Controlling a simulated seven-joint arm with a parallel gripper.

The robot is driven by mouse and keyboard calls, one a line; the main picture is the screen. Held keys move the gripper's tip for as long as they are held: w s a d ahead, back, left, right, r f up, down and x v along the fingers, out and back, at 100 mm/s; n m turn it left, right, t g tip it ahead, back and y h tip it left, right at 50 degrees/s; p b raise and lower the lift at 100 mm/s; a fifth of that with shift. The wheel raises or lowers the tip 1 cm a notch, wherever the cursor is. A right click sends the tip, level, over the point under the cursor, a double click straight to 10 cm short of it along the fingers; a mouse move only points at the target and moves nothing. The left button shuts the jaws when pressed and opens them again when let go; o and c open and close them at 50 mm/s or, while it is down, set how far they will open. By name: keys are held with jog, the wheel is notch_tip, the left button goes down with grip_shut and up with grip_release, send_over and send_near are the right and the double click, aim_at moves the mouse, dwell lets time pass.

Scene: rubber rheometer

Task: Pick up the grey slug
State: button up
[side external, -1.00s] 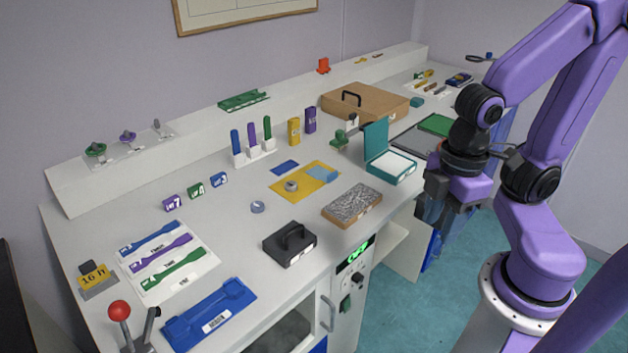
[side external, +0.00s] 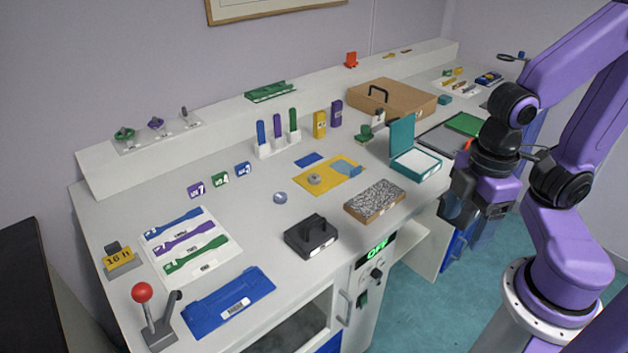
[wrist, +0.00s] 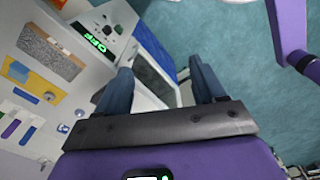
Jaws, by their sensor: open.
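Two small grey round pieces show in the side external view, and I cannot tell for sure which is the grey slug. One grey piece (side external: 314,179) lies on the yellow sheet (side external: 328,184). The other grey piece (side external: 280,197) lies on the bare white bench, left of that sheet. The piece on the sheet also shows in the wrist view (wrist: 48,97). My gripper (side external: 474,211) is off the bench's front right edge, well to the right of both pieces. In the wrist view its two fingers (wrist: 160,85) are wide apart with nothing between them.
A black box with a handle (side external: 311,237) and a speckled block (side external: 374,201) stand near the front edge. An open teal box (side external: 414,166) stands between the sheet and my gripper. Upright coloured holders (side external: 277,146) stand behind. White bench around the loose grey piece is clear.

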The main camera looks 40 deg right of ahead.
jog(key=w+a+r+m, duration=0.1)
jog(key=w+a+m, duration=0.25)
jog(key=w, duration=0.25)
jog(key=w+a+r+m, duration=0.1)
jog(key=w+a+m, duration=0.1)
jog(key=w+m, duration=0.4)
jog(key=m, duration=2.1)
send_over(315, 176)
notch_tip(315, 176, down, 4)
jog(key=f, duration=1)
jog(key=shift+s+f, duration=0.2)
jog(key=shift+f, duration=0.2)
jog(key=shift+w+f, duration=0.15)
jog(key=shift+f, duration=2.75)
jog(key=c, duration=1.1)
